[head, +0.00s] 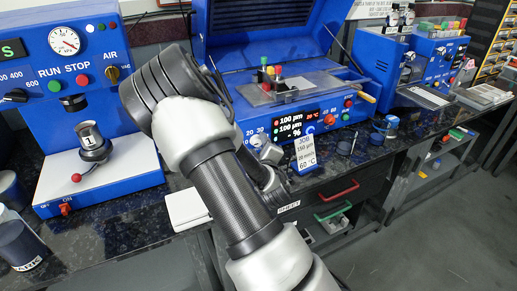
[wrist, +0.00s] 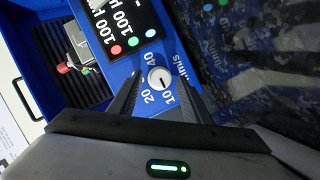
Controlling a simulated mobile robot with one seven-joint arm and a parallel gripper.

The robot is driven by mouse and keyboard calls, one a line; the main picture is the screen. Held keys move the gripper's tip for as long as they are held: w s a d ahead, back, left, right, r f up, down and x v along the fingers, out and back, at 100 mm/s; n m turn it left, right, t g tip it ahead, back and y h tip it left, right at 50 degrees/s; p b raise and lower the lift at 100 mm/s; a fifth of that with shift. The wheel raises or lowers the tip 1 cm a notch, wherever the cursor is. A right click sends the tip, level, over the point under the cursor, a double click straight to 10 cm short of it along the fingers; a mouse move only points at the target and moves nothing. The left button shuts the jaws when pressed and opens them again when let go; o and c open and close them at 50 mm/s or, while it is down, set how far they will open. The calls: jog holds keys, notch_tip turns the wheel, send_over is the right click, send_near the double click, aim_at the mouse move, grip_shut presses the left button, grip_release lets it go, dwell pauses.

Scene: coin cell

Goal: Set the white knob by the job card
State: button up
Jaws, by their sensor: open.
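The job card (head: 305,155) stands upright at the machine's front and reads 150 µm, 20 m/min and 60 °C.
The machine's display (head: 290,124) reads 100 µm, 100 µm and 20 °C. A blue press (head: 100,100) stands at left. A white pad (head: 187,209) lies on the dark speckled bench.

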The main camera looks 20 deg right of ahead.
jog(key=shift+w+d, duration=0.1)
jog(key=shift+w, duration=0.1)
jog(key=c, duration=1)
jog(key=shift+c, duration=0.2)
jog(key=shift+d+r+m+g+y, duration=0.1)
jog(key=shift+m+g+y, duration=0.1)
jog(key=shift+m+y, duration=0.25)
jog(key=shift+d+r+m+g+y, duration=0.1)
jog(key=shift+m+g+y, duration=0.15)
jog(key=shift+m, duration=0.4)
jog(key=m+y, duration=0.1)
jog(key=m, duration=0.2)
jog(key=shift+d+y, duration=0.2)
jog(key=shift+y, duration=0.2)
jog(key=m+y, duration=0.2)
jog(key=shift+d+m+g, duration=0.1)
jog(key=shift+m+g, duration=0.15)
jog(key=shift+m, duration=0.15)
